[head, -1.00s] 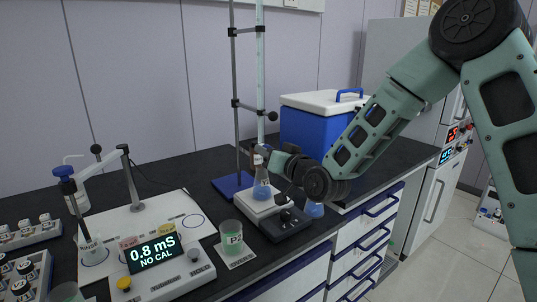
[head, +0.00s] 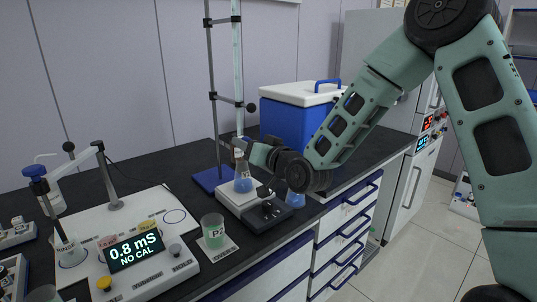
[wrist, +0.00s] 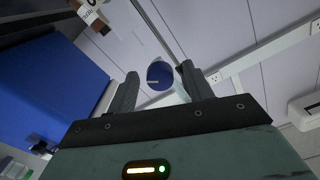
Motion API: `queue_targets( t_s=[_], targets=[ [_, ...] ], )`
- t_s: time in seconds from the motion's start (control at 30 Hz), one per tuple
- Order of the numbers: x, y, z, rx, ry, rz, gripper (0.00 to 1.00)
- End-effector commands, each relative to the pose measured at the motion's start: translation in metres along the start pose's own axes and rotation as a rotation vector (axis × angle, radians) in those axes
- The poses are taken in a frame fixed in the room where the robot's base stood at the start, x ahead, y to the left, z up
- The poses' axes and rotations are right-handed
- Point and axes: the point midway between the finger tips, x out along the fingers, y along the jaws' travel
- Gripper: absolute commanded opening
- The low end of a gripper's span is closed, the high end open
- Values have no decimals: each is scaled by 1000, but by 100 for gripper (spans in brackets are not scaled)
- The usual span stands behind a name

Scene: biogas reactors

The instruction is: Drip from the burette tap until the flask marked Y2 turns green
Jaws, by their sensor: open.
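A conical flask (head: 243,180) with blue liquid stands on a white plate of the stirrer-like device; I cannot read a Y2 mark. A second flask (head: 295,199) with blue liquid stands to its right, partly hidden by my arm. The glass burette (head: 237,70) is clamped upright to a grey stand rod (head: 213,110) above the first flask. Its tap area is hidden by my gripper in the head view. In the wrist view, a round blue knob (wrist: 159,76) with a pale line, apparently the tap handle, appears between the fingertips of my open gripper (wrist: 157,84). Contact cannot be told.
A blue cooler with a white lid (head: 290,115) stands behind my arm. A meter (head: 136,251) reads 0.8 mS, NO CAL. A white fridge-like cabinet (head: 405,190) is at the right.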

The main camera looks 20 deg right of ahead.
Motion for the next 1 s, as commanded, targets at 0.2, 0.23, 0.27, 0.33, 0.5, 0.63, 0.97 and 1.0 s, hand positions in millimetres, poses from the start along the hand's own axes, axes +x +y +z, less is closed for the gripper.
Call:
queue_targets(
  t_s=[0.2,0.23,0.27,0.33,0.5,0.63,0.97,1.0],
  targets=[
    [-41,1,1,-3,-2,2,51],
    [-48,1,1,-2,-2,2,51],
    [-56,1,1,-2,-1,2,51],
    [-73,1,1,-3,-1,3,51],
    [-88,3,3,-3,7,-4,51],
    [-95,3,2,-1,8,-5,51],
    [-115,3,4,-5,5,-4,51],
    [-117,3,3,-5,6,-6,51]
  ],
)
